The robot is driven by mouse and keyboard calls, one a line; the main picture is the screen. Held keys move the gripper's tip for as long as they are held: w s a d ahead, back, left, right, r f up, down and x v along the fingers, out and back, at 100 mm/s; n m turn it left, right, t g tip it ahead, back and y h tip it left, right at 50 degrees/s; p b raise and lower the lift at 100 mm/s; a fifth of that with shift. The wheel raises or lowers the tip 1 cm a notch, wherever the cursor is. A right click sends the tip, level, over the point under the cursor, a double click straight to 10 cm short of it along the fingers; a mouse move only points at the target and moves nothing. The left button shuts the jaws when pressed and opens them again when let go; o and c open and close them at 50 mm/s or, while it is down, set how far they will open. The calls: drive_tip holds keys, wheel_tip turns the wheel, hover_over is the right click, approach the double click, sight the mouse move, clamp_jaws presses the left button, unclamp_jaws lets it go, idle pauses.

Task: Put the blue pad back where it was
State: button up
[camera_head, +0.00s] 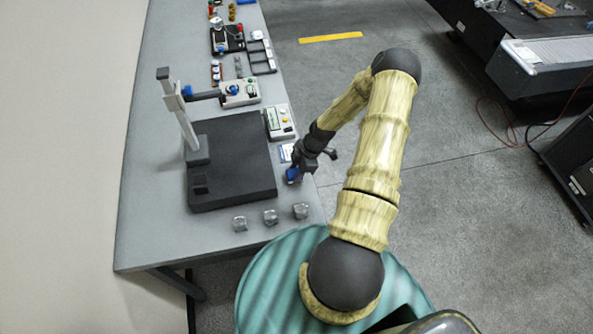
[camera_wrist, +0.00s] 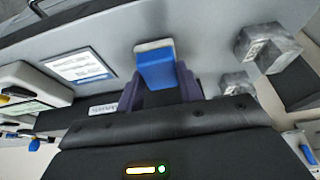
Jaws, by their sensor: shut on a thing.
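The blue pad (camera_head: 292,175) is a small blue block near the right edge of the grey table (camera_head: 150,235). In the wrist view the blue pad (camera_wrist: 156,70) has a pale grey strip along its far end and sits between two purple fingers. My gripper (camera_head: 297,168) is shut on it; the same gripper (camera_wrist: 160,88) shows in the wrist view. The pad is at or just above the table top; I cannot tell if it touches. Its near end is hidden by my gripper.
Metal blocks (camera_head: 270,216) stand in a row at the table's near end. A white card (camera_head: 286,152) lies behind my gripper, with a control box (camera_head: 280,122) beyond it. A dark plate (camera_head: 237,150) with a height stand (camera_head: 180,115) lies left. Bare table surrounds the pad.

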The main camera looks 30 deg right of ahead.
drive_tip(key=shift+f, duration=0.65)
drive_tip(key=shift+f, duration=0.2)
drive_tip(key=o, duration=1.2)
drive_tip(key=shift+r, duration=0.1)
drive_tip(key=b+v, duration=0.4)
drive_tip(key=v, duration=0.8)
drive_tip(key=shift+r, duration=0.15)
